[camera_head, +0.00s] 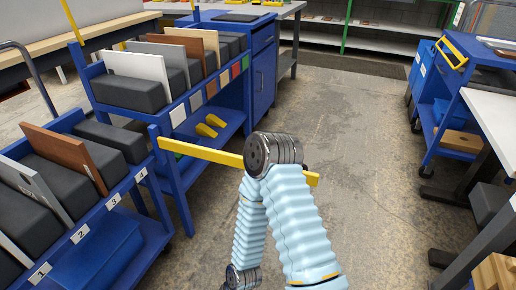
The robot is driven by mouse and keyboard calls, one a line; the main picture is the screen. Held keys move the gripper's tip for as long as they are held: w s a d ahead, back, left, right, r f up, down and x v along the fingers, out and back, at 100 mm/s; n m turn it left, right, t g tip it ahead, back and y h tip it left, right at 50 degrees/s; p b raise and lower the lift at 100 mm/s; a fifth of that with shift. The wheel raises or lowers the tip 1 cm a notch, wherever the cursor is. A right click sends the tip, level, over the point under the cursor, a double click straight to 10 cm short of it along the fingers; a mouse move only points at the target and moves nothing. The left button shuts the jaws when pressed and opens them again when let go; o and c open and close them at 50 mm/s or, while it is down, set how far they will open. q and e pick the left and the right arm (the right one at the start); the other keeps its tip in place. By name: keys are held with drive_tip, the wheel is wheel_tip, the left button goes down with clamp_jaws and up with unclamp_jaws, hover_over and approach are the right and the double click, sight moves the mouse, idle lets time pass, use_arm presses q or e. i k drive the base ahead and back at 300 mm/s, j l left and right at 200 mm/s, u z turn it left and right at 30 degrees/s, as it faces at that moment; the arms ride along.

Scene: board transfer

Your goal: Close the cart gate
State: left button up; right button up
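The cart gate looks to be a yellow bar (215,153). I cannot tell whether the arm touches the bar. The near cart holds boards between dark blocks, over slots numbered 1 to 4. Neither gripper is in view.
A second blue rack (215,95) with boards and coloured squares stands behind the near cart, with yellow objects (211,126) on its lower shelf. A blue cart (455,105) and a white-topped table (495,115) stand at the right. The middle floor is clear.

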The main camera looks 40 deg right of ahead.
sight(227, 159)
drive_tip(key=k+l+u, duration=0.1)
drive_tip(key=l, duration=0.4)
drive_tip(key=k+l, duration=0.1)
drive_tip(key=l, duration=0.4)
drive_tip(key=k+l+u, duration=0.15)
drive_tip(key=l, duration=0.35)
drive_tip(key=i, duration=0.05)
